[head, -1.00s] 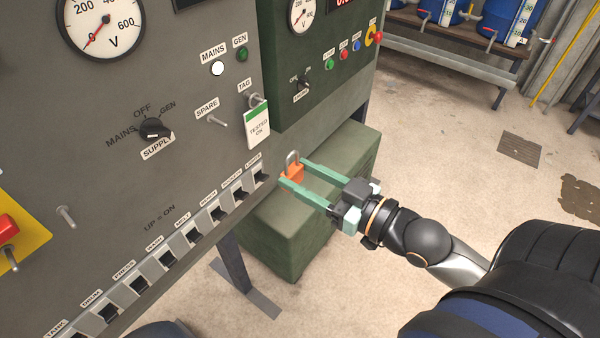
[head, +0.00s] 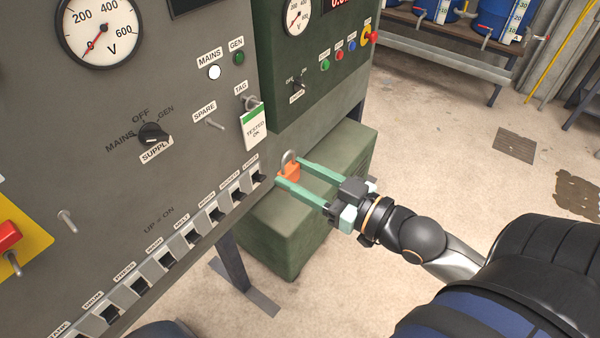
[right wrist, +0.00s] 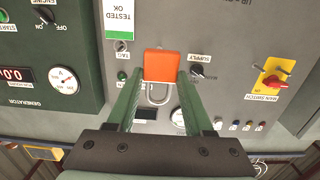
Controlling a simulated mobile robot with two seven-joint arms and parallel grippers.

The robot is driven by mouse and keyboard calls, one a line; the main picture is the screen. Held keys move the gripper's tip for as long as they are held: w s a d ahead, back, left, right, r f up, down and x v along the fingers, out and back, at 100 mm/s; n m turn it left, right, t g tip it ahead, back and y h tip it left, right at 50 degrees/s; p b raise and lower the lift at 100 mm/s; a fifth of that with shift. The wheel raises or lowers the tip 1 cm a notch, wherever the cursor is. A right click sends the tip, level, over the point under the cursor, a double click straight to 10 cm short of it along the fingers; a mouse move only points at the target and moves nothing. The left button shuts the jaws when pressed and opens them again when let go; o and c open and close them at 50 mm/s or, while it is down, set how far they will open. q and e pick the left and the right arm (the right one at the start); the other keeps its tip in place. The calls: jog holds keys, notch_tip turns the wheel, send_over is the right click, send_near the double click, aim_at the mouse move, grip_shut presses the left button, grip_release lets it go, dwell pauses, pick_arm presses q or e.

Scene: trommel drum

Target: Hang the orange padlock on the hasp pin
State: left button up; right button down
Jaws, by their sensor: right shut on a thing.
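The orange padlock (head: 288,173) is between the fingertips of my right gripper (head: 287,172), which is shut on its body. In the head view its grey shackle points up. In the right wrist view the padlock (right wrist: 160,66) sits between the green fingers, its shackle towards the palm. It is off to the right of the grey panel's switch row, apparently clear of any pin. A bare pin (head: 67,221) stands out beside the yellow switch plate. Another pin (head: 214,124) is labelled SPARE. A third, labelled TAG, carries a white and green tag (head: 253,128). My left gripper is not in view.
A row of black switches (head: 190,236) runs along the grey panel's lower edge. A red switch handle (head: 8,236) sticks out at the left. A green cabinet (head: 290,235) stands below the padlock. Open floor (head: 440,130) lies to the right.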

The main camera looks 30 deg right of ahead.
aim_at(293, 173)
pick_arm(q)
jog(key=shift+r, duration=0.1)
pick_arm(e)
jog(key=shift+s, duration=0.1)
pick_arm(q)
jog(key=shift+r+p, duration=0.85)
jog(key=shift+p, duration=0.05)
pick_arm(e)
jog(key=shift+v, duration=2.2)
